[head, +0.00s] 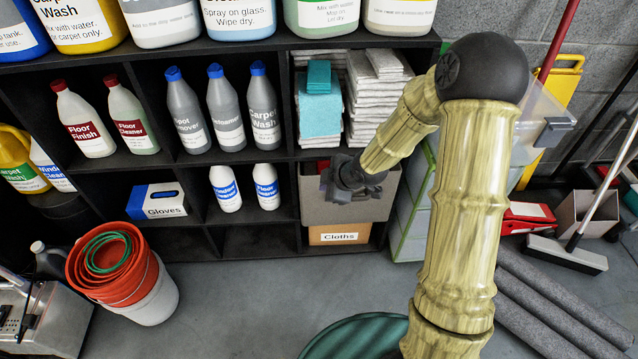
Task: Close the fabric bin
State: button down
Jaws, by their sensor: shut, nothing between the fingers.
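The grey fabric bin (345,213) sits in the right-hand column of the black shelf, above a brown box labelled "Cloths". It appears to stick out forward of the shelf front, with its top partly open and something red showing inside. My gripper (333,190) is shut and empty. It is at the upper front of the bin, in front of its face or rim, and hides part of it. I cannot tell whether it touches the bin.
The black shelf (198,158) holds several bottles, a gloves box (157,201) and stacked cloths (375,95). The Cloths box (339,234) lies below the bin. Stacked orange buckets (112,262) stand at left, and grey rolls (560,305) lie at right. The floor in front is mostly clear.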

jog(key=s+d+r+m+g+h, duration=0.1)
jog(key=s+d+r+m, duration=0.2)
jog(key=s+r+m, duration=0.1)
jog(key=s+d+r+m+g+h, duration=0.1)
jog(key=s+d+r+m+h, duration=0.1)
jog(key=s+m, duration=0.5)
jog(key=s+d+r+m+g+h+p, duration=0.1)
jog(key=s+d+r+m, duration=0.2)
jog(key=s+r+m, duration=0.2)
jog(key=s, duration=0.3)
jog(key=shift+s+d+r+m+h, duration=0.3)
jog(key=shift+s+r, duration=0.05)
